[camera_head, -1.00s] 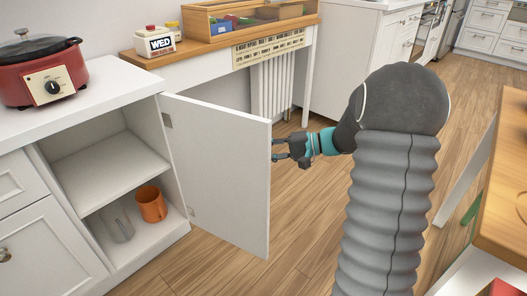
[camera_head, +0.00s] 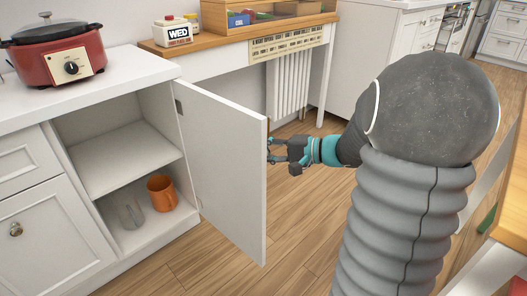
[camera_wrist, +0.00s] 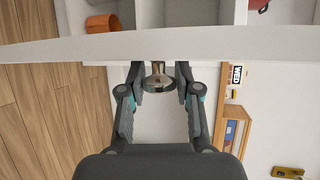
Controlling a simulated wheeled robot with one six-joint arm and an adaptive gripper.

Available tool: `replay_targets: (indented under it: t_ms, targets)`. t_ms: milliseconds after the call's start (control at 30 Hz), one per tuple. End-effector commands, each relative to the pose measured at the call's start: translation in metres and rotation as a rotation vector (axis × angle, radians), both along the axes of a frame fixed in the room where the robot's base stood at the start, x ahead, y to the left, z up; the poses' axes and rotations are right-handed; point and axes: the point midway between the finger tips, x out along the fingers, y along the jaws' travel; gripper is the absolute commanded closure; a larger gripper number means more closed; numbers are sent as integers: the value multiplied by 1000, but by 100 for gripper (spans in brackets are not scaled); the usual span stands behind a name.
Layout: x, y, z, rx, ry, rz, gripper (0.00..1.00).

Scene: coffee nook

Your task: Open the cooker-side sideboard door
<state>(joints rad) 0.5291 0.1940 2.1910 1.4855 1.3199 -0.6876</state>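The cooker-side sideboard door (camera_head: 226,170) stands wide open, swung out from the cabinet under the red cooker (camera_head: 60,57). In the wrist view its top edge (camera_wrist: 80,49) crosses the picture. In the head view my gripper (camera_head: 272,150) is just beyond the door's free edge, and the door hides the knob.
The open sideboard holds an orange mug (camera_head: 162,194) and a clear glass (camera_head: 131,212) below a shelf (camera_head: 125,157). A wooden counter (camera_head: 240,38) with a WED calendar block (camera_head: 179,32) stands behind the door. Wood floor (camera_head: 300,215) is free between door and arm.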

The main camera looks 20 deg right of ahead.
Motion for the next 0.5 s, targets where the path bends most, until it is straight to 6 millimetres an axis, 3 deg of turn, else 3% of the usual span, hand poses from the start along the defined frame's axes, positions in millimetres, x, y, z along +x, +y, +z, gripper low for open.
replay_targets:
  t_ms: [33, 100, 500]
  targets:
    - [0, 0, 1, 0, -1, 0, 52]
    - [0, 0, 1, -1, -1, 0, 43]
    - [-5, -7, 2, -1, 0, 0, 43]
